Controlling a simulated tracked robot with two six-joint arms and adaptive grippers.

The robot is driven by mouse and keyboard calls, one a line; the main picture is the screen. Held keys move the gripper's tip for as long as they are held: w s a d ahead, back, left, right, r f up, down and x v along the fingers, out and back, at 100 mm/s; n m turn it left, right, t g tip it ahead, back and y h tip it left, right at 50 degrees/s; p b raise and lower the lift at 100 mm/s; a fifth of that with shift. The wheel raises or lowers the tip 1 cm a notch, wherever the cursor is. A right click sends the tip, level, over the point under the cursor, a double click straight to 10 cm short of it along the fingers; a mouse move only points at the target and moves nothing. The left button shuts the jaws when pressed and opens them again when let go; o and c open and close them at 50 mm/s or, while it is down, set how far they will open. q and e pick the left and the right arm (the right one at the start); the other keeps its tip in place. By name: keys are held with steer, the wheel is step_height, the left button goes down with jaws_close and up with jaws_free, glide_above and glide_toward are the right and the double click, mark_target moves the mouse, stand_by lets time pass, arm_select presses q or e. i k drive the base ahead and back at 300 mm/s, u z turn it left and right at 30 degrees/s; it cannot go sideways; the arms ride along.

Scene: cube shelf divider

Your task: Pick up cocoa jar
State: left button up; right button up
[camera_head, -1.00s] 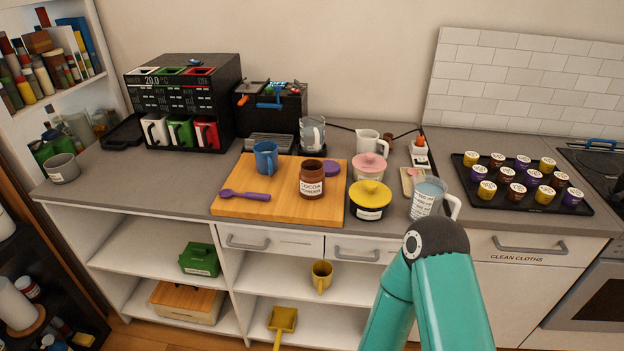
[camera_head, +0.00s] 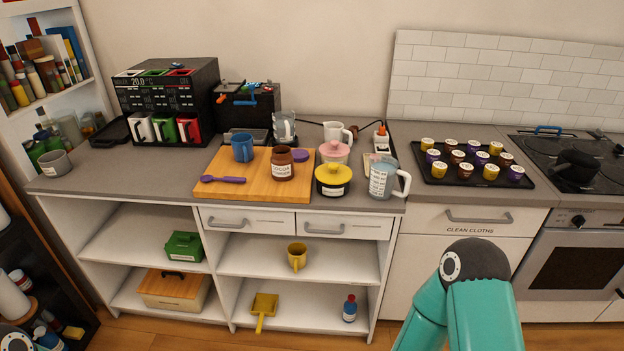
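The cocoa jar (camera_head: 283,164) is a brown, open-topped jar with a white label, standing upright on the wooden board (camera_head: 261,189) on the counter. A purple lid (camera_head: 300,156) lies just behind it to the right. A teal arm of mine rises at the bottom right, well in front of the counter and apart from the jar; its gripper is not visible. A small part of my other arm shows at the bottom left corner, and its gripper is out of the picture.
A purple spoon (camera_head: 222,180) and blue mug (camera_head: 242,148) are on the board. A yellow-lidded pot (camera_head: 333,181), pink-lidded pot (camera_head: 334,152) and measuring jug (camera_head: 384,180) stand close to the right. A tray of small jars (camera_head: 437,178) lies farther right. Open shelves are below.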

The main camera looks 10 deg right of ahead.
mark_target(282, 158)
steer(key=z, duration=0.35)
steer(key=k, duration=0.8)
steer(key=i, duration=0.75)
steer(key=u, duration=0.75)
steer(key=i, duration=0.8)
steer(key=z, duration=0.15)
